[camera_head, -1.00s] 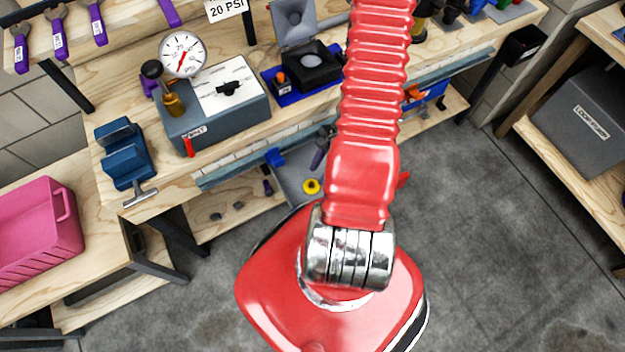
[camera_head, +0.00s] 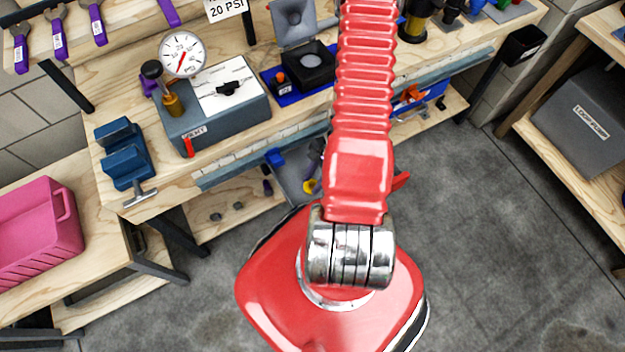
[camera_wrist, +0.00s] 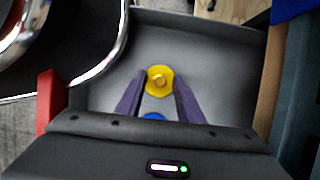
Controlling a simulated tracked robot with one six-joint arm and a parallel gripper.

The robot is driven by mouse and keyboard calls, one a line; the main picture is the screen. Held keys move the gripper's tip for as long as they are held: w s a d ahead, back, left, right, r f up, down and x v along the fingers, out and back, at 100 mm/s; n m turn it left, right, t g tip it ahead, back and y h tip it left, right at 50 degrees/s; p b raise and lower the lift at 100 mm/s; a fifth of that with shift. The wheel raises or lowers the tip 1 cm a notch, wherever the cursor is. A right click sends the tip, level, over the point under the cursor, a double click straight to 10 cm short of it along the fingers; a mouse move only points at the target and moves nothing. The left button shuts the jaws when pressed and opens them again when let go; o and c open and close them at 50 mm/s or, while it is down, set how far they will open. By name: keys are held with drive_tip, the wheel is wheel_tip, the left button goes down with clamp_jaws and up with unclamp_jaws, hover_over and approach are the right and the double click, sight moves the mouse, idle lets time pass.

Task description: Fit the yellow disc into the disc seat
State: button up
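The yellow disc (camera_wrist: 160,80), with a small knob on top, lies in a grey tray (camera_wrist: 215,45) in the wrist view.
A blue item (camera_wrist: 155,116) lies between the fingers, nearer the palm. The tray's walls stand close around the gripper. A grey box with a gauge (camera_head: 182,54) and a blue vise (camera_head: 124,152) stand on the bench. A pink crate (camera_head: 38,232) is at left. Floor at right is clear.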

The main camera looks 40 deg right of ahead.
drive_tip(key=shift+c, duration=0.6)
clamp_jaws()
